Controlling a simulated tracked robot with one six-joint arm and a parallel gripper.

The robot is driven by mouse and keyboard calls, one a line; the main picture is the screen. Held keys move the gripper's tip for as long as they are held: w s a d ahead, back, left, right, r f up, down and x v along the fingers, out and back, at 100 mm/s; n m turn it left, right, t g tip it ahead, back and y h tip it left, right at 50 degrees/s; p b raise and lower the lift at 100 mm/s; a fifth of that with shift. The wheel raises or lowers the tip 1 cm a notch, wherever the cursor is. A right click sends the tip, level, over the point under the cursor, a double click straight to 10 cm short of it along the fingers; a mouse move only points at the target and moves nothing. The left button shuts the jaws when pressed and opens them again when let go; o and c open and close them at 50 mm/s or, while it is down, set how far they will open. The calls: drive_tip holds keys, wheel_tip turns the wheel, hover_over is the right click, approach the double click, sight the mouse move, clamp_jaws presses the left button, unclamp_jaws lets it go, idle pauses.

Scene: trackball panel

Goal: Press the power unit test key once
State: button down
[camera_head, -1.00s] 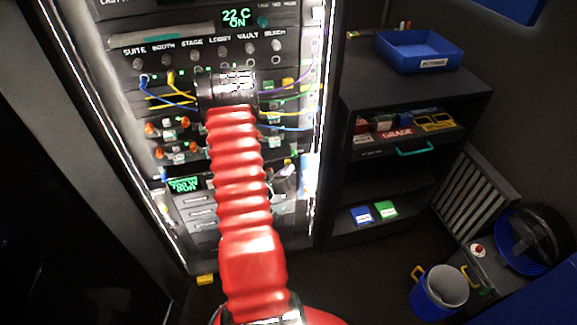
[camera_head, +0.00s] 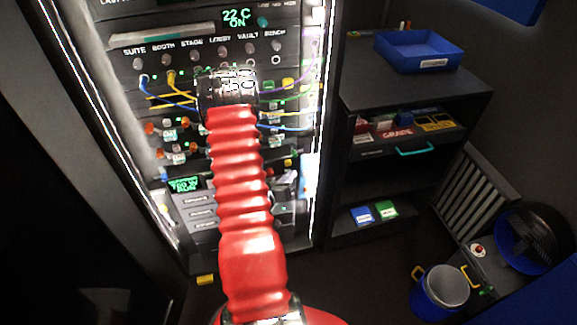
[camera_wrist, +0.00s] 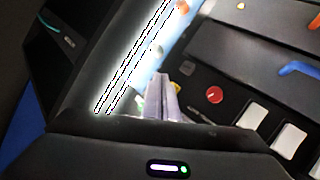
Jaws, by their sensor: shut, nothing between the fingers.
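The power unit (camera_head: 186,184) appears to be the rack unit with the green display, low on the left of the lit rack in the head view. My red arm covers much of that row, and I cannot make out the test key there. In the wrist view my gripper (camera_wrist: 163,98) is shut and empty, its grey fingers close to a dark panel. A round red button (camera_wrist: 214,95) is right of the fingertips, apart from them in the picture. White keys (camera_wrist: 250,125) lie further right. I cannot read which of these is the test key.
Patch cables (camera_head: 172,88) and orange knobs (camera_head: 152,128) fill the rack's upper rows. A bright strip (camera_wrist: 135,60) edges the rack left of the fingers. A dark shelf with a blue tray (camera_head: 418,52) stands right of the rack. A blue bucket (camera_head: 440,292) is on the floor.

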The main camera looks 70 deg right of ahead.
drive_tip(key=s+a, duration=0.1)
drive_tip(key=a, duration=0.2)
drive_tip(key=shift+s, duration=0.35)
drive_tip(key=shift+w+d, duration=0.1)
idle(0.8)
drive_tip(key=shift+f, duration=0.1)
